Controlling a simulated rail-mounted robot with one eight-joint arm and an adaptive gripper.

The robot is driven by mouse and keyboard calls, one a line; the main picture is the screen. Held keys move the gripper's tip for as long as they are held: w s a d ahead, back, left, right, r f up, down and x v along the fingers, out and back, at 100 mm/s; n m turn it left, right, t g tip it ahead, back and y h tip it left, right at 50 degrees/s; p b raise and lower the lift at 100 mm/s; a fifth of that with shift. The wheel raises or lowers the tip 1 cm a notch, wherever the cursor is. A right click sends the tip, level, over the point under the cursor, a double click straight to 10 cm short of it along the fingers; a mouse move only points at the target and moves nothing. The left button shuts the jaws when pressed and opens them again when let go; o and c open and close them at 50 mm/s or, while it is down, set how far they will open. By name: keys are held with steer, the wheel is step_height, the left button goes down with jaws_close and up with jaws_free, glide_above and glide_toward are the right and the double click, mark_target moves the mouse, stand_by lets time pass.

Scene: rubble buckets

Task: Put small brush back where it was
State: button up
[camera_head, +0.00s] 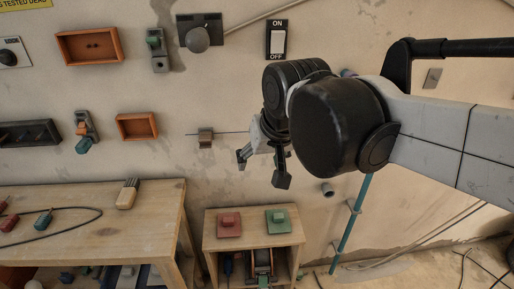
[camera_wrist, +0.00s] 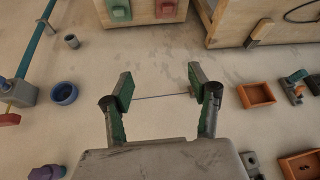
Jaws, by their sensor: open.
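A small brush with a pale wooden body (camera_head: 127,193) is at the right part of the long wooden table (camera_head: 160,215). It also shows near the table edge in the wrist view (camera_wrist: 260,32). My gripper (camera_head: 262,168) is open in front of the wall, to the right of the brush and above the small stand. In the wrist view its two fingers (camera_wrist: 160,84) are spread with nothing held. A thin rod (camera_wrist: 155,96) on the wall shows between them; I cannot tell the distance. Its clip (camera_head: 205,138) is left of my gripper in the head view.
Orange wall trays (camera_head: 137,126) and a switch plate (camera_head: 277,40) are on the wall. A stand (camera_head: 254,243) carries a red block (camera_head: 229,224) and a green block (camera_head: 278,220). A teal pipe (camera_head: 350,222) runs up at right. A blue ring (camera_wrist: 64,93) is on the wall.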

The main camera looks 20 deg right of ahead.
steer(key=s+d+f+t, duration=0.1)
steer(key=s+d+f, duration=0.4)
steer(key=s, duration=0.3)
steer(key=shift+s+t+h, duration=0.15)
steer(key=shift+t+h, duration=0.15)
steer(key=shift+o, duration=0.5)
steer(key=shift+f, duration=0.1)
stand_by(1.0)
